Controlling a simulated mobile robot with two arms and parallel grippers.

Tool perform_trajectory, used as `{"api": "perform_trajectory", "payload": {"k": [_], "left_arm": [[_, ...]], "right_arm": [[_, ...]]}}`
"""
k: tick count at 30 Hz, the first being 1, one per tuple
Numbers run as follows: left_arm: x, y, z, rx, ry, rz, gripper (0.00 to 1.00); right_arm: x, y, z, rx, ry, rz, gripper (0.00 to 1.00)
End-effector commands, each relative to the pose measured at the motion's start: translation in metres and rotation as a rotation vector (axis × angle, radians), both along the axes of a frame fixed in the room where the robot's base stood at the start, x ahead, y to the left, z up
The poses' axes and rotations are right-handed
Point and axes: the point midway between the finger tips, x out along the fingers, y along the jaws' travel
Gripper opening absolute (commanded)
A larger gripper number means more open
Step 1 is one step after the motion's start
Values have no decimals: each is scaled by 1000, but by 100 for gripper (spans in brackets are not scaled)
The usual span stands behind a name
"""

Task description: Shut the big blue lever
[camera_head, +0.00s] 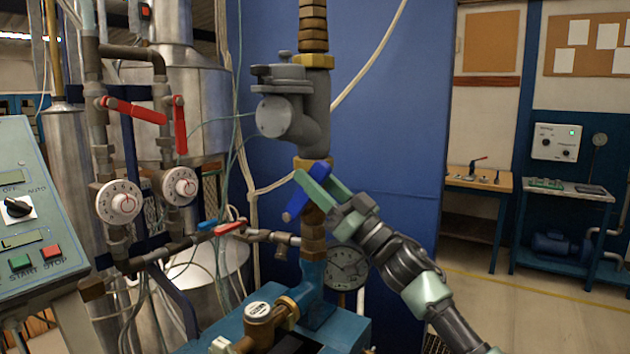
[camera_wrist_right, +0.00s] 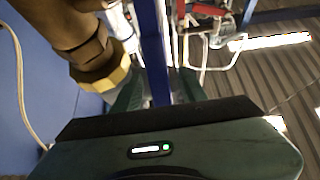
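The big blue lever (camera_head: 295,206) sits on the vertical brass-and-grey pipe at the middle of the head view. It is tilted, with its lower end to the lower left and a blue part showing at the upper right behind the green fingers. My right gripper (camera_head: 322,188) comes in from the lower right and is at the lever, its fingers apart. In the right wrist view the blue lever (camera_wrist_right: 154,50) runs between the two green fingers of my right gripper (camera_wrist_right: 157,92), with gaps beside it. The fingers hide part of the lever. My left gripper is not in view.
A grey valve body (camera_head: 290,115) stands above the lever and a round gauge (camera_head: 346,268) below it. Red levers (camera_head: 180,125), dials (camera_head: 118,202) and small blue (camera_head: 206,225) and red handles are on the left pipes. A control panel (camera_head: 30,215) is far left. Floor at right is open.

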Motion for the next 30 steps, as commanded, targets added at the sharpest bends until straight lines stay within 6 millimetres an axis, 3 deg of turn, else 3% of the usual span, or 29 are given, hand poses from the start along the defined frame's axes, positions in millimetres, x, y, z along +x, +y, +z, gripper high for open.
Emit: {"api": "perform_trajectory", "payload": {"k": [8, 21, 30], "left_arm": [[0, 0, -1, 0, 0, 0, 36], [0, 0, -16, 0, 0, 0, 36], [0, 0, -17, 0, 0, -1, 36]], "right_arm": [[-2, -2, -3, -1, 1, 0, 42], [-33, -46, -42, 0, 1, -1, 42], [-38, -51, -46, 0, 0, 0, 42]]}}
